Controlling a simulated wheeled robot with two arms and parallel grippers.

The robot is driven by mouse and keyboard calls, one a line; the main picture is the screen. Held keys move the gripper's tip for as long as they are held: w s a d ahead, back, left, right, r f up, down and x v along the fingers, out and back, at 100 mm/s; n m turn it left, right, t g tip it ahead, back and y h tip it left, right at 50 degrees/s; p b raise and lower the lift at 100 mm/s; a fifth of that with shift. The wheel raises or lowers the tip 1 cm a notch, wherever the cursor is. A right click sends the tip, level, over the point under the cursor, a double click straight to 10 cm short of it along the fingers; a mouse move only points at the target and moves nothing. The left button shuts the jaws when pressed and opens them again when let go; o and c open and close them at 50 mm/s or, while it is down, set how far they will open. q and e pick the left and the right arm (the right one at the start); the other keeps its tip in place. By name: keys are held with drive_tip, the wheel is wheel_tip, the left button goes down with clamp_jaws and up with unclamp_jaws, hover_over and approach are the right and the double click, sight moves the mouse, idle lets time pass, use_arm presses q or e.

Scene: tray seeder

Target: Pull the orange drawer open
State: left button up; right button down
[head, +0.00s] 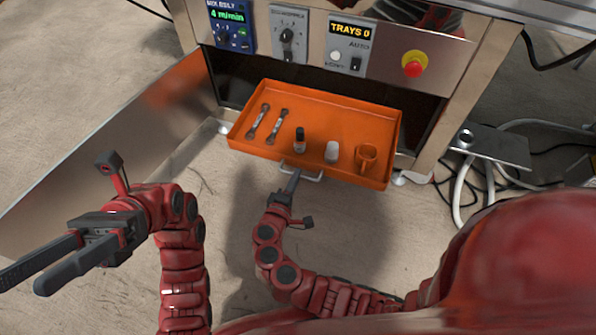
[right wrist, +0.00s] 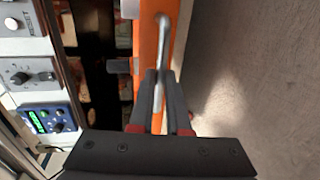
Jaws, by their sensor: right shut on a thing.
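The orange drawer (head: 318,100) juts out of the machine's front, below the control panel, in the head view. Its inside shows, holding two wrenches (head: 268,121), a small dark bottle (head: 299,140), a white container (head: 332,151) and an orange mug (head: 366,157). My right gripper (head: 292,180) is shut on the drawer's metal handle (head: 313,176) at the front. In the right wrist view the fingers close around the handle (right wrist: 161,40) beside the orange front (right wrist: 148,70). My left gripper (head: 40,272) is open and empty at the left, away from the drawer.
The panel above the drawer has a red stop button (head: 414,64), knobs and displays. A metal sheet (head: 115,150) slants at the left. A metal plate (head: 490,146) and loose cables (head: 470,180) lie at the right. The floor before the drawer is otherwise clear.

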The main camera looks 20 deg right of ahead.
drive_tip(key=shift+s+a, duration=0.1)
drive_tip(key=shift+s, duration=0.05)
drive_tip(key=c, duration=0.9)
unclamp_jaws()
